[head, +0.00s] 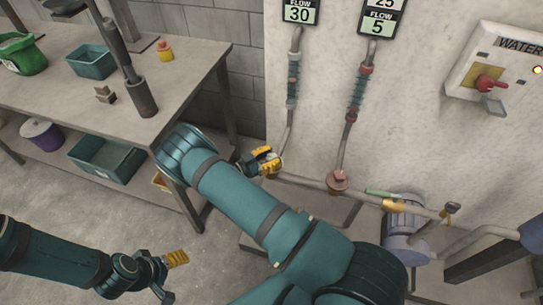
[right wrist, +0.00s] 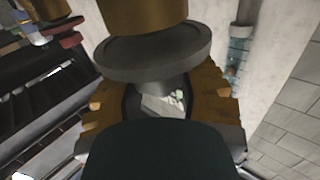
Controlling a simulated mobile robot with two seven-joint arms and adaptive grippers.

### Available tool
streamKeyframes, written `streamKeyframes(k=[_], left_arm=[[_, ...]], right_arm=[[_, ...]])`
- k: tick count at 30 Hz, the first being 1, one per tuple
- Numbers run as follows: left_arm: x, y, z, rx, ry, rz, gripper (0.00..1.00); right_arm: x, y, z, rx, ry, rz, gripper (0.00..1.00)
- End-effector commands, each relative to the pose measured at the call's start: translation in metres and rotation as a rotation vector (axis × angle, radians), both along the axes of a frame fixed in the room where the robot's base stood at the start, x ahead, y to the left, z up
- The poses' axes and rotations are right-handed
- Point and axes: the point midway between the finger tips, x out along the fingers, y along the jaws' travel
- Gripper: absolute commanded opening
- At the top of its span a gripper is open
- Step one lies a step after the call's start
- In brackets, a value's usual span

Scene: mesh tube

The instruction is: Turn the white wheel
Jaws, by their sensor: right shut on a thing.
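The white wheel (right wrist: 155,58) shows in the right wrist view as a shaded, greyish disc under a brass fitting (right wrist: 143,14). My right gripper (right wrist: 163,92) is at the wheel, with its orange-padded fingers on both sides of the narrower part below the disc, shut on it. A pale patch shows between the fingers. In the head view my right gripper (head: 264,161) is at the left end of the pipe run, and the wheel is mostly hidden there. My left gripper (head: 171,275) is at lower left, open and empty, away from the wheel.
A red wheel (head: 338,180) sits on the pipe to the right; it also shows in the right wrist view (right wrist: 63,38). A pump (head: 405,230) and a water switch panel (head: 490,75) are further right. A workbench (head: 190,75) with bins stands at left.

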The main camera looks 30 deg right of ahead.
Motion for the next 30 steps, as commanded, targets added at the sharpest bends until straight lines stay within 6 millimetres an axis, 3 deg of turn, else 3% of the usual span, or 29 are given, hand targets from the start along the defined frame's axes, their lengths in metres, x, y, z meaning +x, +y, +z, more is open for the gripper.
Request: streamKeyframes(k=[18, 30], left_arm=[[-0.003, 0.0, 0.014, -0.001, 0.007, -0.002, 0.72], [-0.003, 0.0, 0.016, -0.001, 0.008, -0.002, 0.72]], right_arm=[[-0.002, -0.001, 0.0, 0.0, 0.006, 0.509, 0.04], [-0.001, -0.001, 0.0, 0.0, 0.003, 0.684, 0.04]])
